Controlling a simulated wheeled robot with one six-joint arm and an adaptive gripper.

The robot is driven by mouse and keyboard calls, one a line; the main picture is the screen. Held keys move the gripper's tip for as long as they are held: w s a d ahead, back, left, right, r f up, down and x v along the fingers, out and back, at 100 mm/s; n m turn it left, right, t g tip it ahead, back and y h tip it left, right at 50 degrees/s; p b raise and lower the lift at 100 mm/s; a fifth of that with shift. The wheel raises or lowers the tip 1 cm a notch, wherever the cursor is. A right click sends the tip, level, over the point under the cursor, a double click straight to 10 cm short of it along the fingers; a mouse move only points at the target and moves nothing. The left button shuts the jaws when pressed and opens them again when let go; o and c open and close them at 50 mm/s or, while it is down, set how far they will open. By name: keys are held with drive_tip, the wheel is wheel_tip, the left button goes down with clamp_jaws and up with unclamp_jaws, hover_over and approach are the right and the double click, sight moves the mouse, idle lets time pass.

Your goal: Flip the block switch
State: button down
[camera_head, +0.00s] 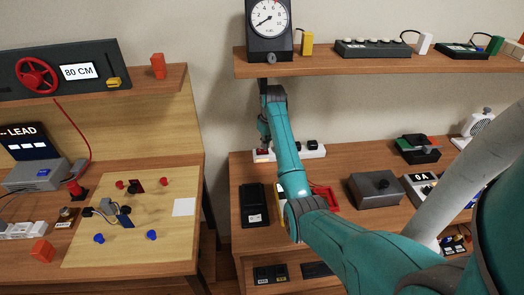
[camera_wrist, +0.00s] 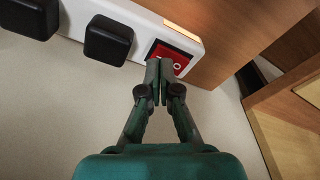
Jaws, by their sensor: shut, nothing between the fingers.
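The block is a white power strip (camera_head: 318,154) at the back of the right-hand table, against the wall. It also shows in the wrist view (camera_wrist: 140,20). Its red rocker switch (camera_wrist: 180,58) sits at one end, and a light "O" mark shows on it. The switch appears small and red in the head view (camera_head: 263,151). My gripper (camera_wrist: 160,62) is shut and empty, with its fingertips at the switch and covering part of it. I cannot tell whether they touch it or how the rocker is tilted. My gripper (camera_head: 264,145) points down there in the head view.
Black plugs (camera_wrist: 108,40) stand in the strip beside the switch. A shelf (camera_head: 370,62) with a dial gauge (camera_head: 268,18) hangs above. A black tablet-like box (camera_head: 255,205) and a dark grey box (camera_head: 376,189) lie on the table in front.

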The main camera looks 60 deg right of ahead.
sight(266, 151)
drive_tip(key=shift+r, duration=2.95)
drive_tip(key=shift+s, duration=0.1)
